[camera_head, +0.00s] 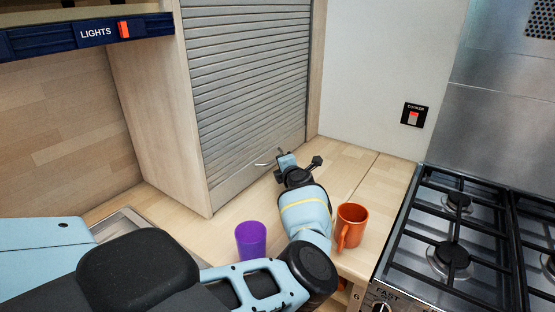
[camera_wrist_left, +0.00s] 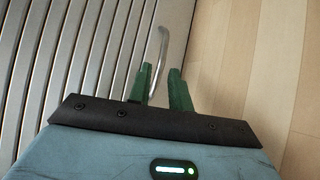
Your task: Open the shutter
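The shutter (camera_head: 245,80) is a grey slatted roller front on a wooden cabinet, and it is down to the counter. Its slats also fill the left of the left wrist view (camera_wrist_left: 60,60). A thin curved metal handle (camera_head: 264,163) sits low on the shutter. My left gripper (camera_head: 286,160) is close to the right end of this handle. In the left wrist view its green fingers (camera_wrist_left: 160,82) are apart, and the handle (camera_wrist_left: 162,48) runs into the gap between them. I cannot tell whether a finger touches it. My right gripper is not in view.
A purple cup (camera_head: 251,241) and an orange mug (camera_head: 351,226) stand on the wooden counter (camera_head: 345,160), on either side of my left forearm. A gas hob (camera_head: 450,240) is at the right. A shelf edge with a lights switch (camera_head: 124,30) is at top left.

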